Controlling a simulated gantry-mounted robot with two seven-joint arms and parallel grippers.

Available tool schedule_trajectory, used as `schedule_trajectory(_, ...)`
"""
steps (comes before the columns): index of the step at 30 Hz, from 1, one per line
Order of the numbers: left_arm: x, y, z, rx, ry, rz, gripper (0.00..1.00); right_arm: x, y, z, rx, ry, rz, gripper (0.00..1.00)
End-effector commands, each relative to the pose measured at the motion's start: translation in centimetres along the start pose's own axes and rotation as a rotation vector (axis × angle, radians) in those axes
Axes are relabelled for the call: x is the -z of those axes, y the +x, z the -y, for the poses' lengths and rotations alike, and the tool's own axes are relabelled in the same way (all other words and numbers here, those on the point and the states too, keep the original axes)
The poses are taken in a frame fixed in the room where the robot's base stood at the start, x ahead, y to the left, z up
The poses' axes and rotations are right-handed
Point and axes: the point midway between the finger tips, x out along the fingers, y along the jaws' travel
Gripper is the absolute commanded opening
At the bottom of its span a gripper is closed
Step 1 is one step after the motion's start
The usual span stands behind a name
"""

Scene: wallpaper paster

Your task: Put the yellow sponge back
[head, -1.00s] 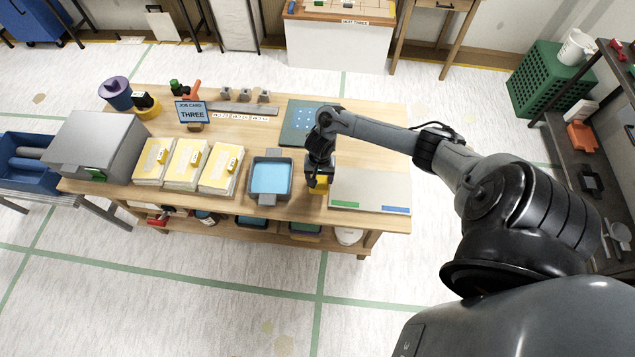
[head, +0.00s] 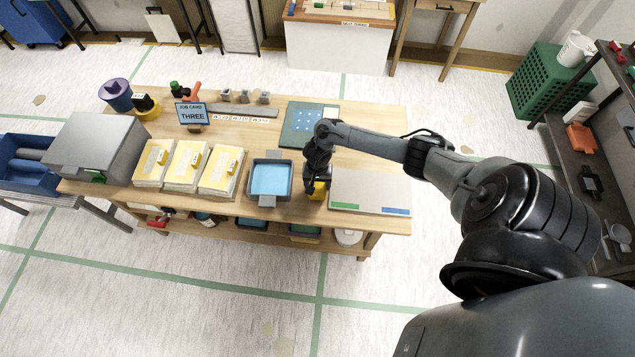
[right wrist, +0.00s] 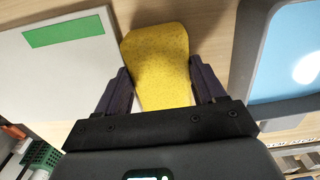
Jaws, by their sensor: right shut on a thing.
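The yellow sponge (head: 319,190) is at the front of the wooden table, between the blue water tray and the pale board. In the right wrist view the sponge (right wrist: 160,62) sits between the two dark fingers, its far part sticking out past the fingertips. My right gripper (right wrist: 160,82) is shut on it. In the head view my right gripper (head: 314,184) points down at the table and covers part of the sponge. I cannot tell whether the sponge touches the tabletop. My left gripper is not in view.
The blue-filled tray (head: 286,196) stands just left of the gripper. The pale board (head: 370,190) with green and blue strips lies just right. A dark green mat (head: 292,138) lies behind. Several yellow-and-white stacks (head: 185,165), a job card (head: 192,113) and a grey box (head: 98,145) are farther left.

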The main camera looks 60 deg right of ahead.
Motion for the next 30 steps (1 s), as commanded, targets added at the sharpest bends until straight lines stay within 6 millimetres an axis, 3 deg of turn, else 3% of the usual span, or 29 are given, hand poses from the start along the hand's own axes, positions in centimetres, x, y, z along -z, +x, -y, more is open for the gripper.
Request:
schedule_trajectory(1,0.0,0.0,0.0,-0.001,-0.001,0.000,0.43,-0.1,0.2,0.0,0.000,0.000,0.001,0.37)
schedule_trajectory(2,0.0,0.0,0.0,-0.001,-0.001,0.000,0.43,0.0,0.2,0.0,0.000,-0.001,0.000,0.72)
schedule_trajectory(6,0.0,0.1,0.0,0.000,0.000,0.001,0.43,0.0,0.1,0.0,0.000,-0.001,0.000,0.94)
schedule_trajectory(17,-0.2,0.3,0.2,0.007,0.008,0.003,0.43,0.0,0.2,0.0,0.000,0.000,0.000,0.95)
schedule_trajectory(23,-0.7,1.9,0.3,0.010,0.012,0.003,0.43,0.1,0.7,0.0,0.001,-0.001,-0.002,0.95)
schedule_trajectory(30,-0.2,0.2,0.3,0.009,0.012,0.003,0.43,0.4,-4.5,0.1,0.002,0.000,-0.001,0.95)
